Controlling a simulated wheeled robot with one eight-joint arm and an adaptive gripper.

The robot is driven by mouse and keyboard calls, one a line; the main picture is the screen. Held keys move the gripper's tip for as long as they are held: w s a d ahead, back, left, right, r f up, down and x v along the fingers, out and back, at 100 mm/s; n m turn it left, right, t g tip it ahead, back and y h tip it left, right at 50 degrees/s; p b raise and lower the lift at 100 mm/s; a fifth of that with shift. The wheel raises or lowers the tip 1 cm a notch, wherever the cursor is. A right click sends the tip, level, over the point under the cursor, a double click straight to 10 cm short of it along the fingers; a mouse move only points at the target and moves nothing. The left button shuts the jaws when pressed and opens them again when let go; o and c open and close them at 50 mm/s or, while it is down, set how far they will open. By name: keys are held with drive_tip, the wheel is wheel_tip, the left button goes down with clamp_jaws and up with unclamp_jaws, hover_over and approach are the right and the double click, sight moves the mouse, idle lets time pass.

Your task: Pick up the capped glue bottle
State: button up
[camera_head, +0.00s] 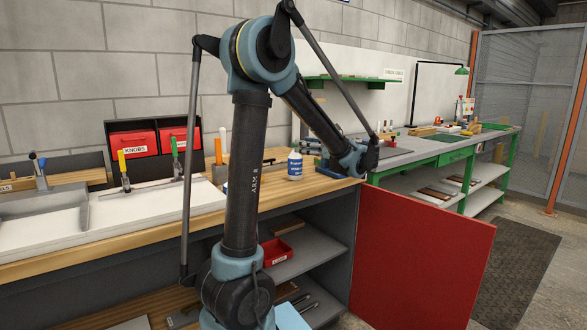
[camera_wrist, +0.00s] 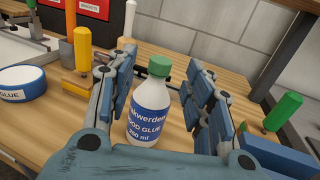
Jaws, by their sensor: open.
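The glue bottle (camera_wrist: 150,115) is white with a blue label and a green cap, and stands upright on the wooden worktop in the wrist view. It also shows in the head view (camera_head: 295,166), small, near the right end of the worktop. My gripper (camera_wrist: 161,62) is open, with one blue padded finger to the left of the bottle and one to the right. The bottle is between the fingers, and a gap shows on its right side. Whether the left finger touches it I cannot tell.
Left of my gripper are an orange-handled tool (camera_wrist: 82,55) and a round blue-and-white container (camera_wrist: 21,83) marked GLUE. A green-handled tool (camera_wrist: 283,111) stands on the right. Red bins (camera_head: 133,144) sit at the wall. A red cabinet door (camera_head: 420,260) stands open below the worktop.

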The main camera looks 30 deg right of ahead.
drive_tip(key=shift+x, duration=2.85)
clamp_jaws()
